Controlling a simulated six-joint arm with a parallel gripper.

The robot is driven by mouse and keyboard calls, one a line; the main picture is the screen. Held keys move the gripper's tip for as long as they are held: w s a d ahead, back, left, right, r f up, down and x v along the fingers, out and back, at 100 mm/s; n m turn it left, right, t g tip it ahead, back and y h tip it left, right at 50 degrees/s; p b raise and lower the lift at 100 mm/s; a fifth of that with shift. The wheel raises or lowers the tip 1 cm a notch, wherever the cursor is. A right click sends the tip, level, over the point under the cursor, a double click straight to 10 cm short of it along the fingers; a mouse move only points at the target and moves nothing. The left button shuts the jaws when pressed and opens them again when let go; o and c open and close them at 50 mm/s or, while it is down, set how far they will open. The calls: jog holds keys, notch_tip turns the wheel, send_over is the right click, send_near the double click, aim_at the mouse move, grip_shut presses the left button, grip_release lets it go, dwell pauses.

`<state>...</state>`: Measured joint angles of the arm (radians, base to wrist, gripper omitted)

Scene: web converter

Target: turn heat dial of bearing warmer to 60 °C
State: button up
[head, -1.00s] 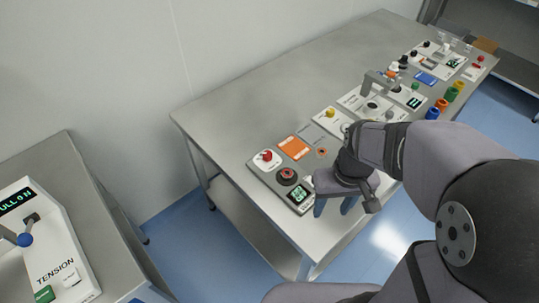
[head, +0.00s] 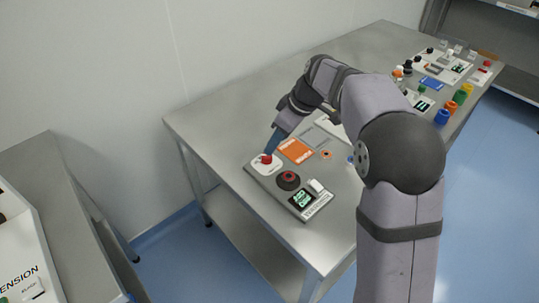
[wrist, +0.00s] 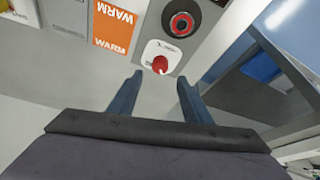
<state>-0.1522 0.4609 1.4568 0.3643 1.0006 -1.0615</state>
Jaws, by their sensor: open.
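The bearing warmer is a grey panel (head: 268,178) at the near left corner of the long table. A red knob (head: 267,159) sits on its white plate at the panel's far left end. The knob also shows in the wrist view (wrist: 160,66), with markings on the plate too small to read. My gripper (wrist: 160,79) is open and empty. Its two blue fingers point at the red knob, one to each side in the wrist view, and seem just short of it. In the head view one blue finger (head: 277,142) shows just behind the knob.
The panel also holds a black ring with a red centre (head: 288,180), a green display (head: 302,199) and a white switch (head: 316,186). An orange WARM card (head: 296,151) lies beside it. Other devices and coloured pieces (head: 460,98) fill the far right.

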aim_at(267, 158)
jog(key=shift+p+x, duration=0.4)
jog(key=shift+x, duration=3.25)
jog(key=shift+s, duration=0.1)
jog(key=c, duration=1)
